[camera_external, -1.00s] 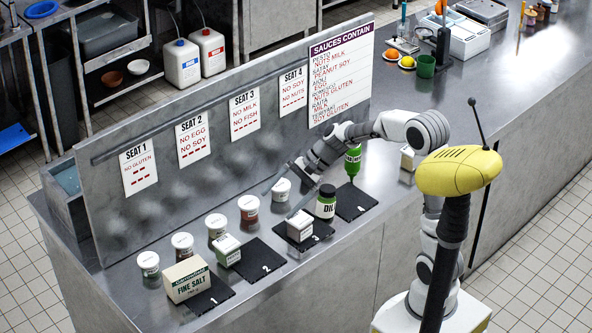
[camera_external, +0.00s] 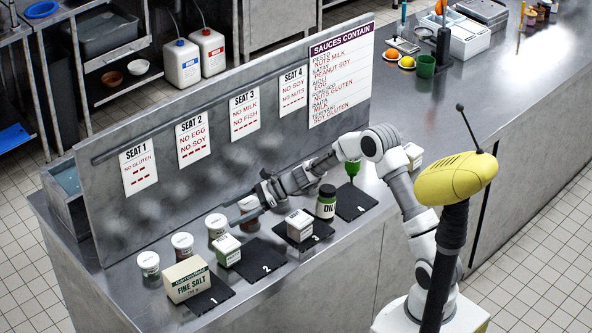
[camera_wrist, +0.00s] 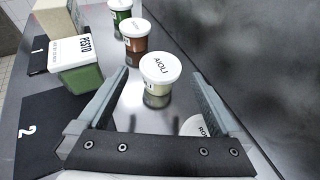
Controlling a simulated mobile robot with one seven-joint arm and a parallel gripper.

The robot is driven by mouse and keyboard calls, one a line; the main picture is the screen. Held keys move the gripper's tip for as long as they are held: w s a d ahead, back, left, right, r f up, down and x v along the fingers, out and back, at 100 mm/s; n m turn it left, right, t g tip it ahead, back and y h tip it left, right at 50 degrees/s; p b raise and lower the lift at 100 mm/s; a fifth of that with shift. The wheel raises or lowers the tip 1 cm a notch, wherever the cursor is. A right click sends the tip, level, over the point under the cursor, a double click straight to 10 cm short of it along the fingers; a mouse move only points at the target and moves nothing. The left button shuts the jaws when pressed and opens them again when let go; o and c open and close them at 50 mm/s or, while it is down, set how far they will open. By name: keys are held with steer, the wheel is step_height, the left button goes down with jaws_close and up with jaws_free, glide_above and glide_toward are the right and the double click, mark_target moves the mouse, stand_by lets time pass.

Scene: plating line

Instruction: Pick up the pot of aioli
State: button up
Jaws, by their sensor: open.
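The pot of aioli (camera_wrist: 157,86), pale with a white lid lettered AIOLI, stands upright on the steel counter in the wrist view. In the external view it is the pale pot (camera_external: 217,230) in the row along the sign board. My gripper (camera_wrist: 158,82) is open and empty, its fingers pointing toward the aioli. The pot appears between and beyond the fingertips; contact cannot be told. In the external view my gripper (camera_external: 238,215) is low over the row, just right of the aioli, partly covering the pot behind it.
A red pot (camera_wrist: 135,45) and a green pot (camera_wrist: 120,17) stand beyond the aioli. A lid lettered RO (camera_wrist: 194,126) shows near the right finger. A pesto box (camera_wrist: 78,65) and salt box (camera_external: 186,280) stand at the numbered mats. The upright sign board (camera_wrist: 265,60) borders the row closely.

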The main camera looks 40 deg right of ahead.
mark_target(220, 220)
steer(key=x, duration=0.6)
steer(key=shift+w+a+f, duration=0.1)
steer(key=shift+f, duration=0.3)
steer(key=c, duration=1.2)
